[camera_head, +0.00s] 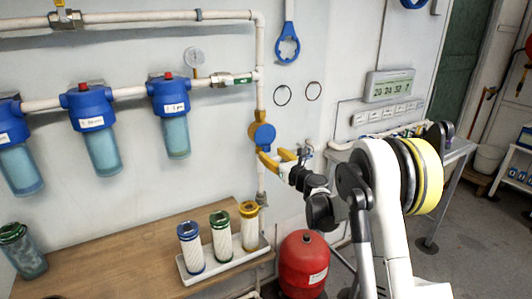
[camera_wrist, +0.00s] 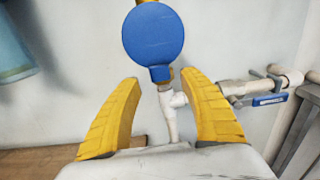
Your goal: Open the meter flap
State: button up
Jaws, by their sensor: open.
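The water meter (camera_head: 253,130) sits on the vertical white pipe, with a brass-coloured body. Its round blue flap (camera_head: 264,136) faces outward and appears shut over the dial. In the wrist view the blue flap (camera_wrist: 153,40) fills the upper middle, with a small blue tab at its lower edge. My gripper (camera_head: 273,156) is just below and in front of the meter. Its yellow fingers are spread apart and empty. In the wrist view my gripper (camera_wrist: 161,77) has one finger on each side below the disc, and the tab shows between the fingertips. Contact cannot be told.
Three blue filter housings (camera_head: 100,130) hang on the wall pipe to the left. A wooden bench (camera_head: 120,262) below carries a white tray (camera_head: 195,278) with three filter cartridges. A red tank (camera_head: 303,265) stands below my arm. A blue-handled valve (camera_wrist: 270,100) is right of the fingers.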

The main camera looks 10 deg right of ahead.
aim_at(267, 150)
jog(key=shift+b+x, duration=0.4)
jog(key=shift+x, duration=1.8)
grip_shut()
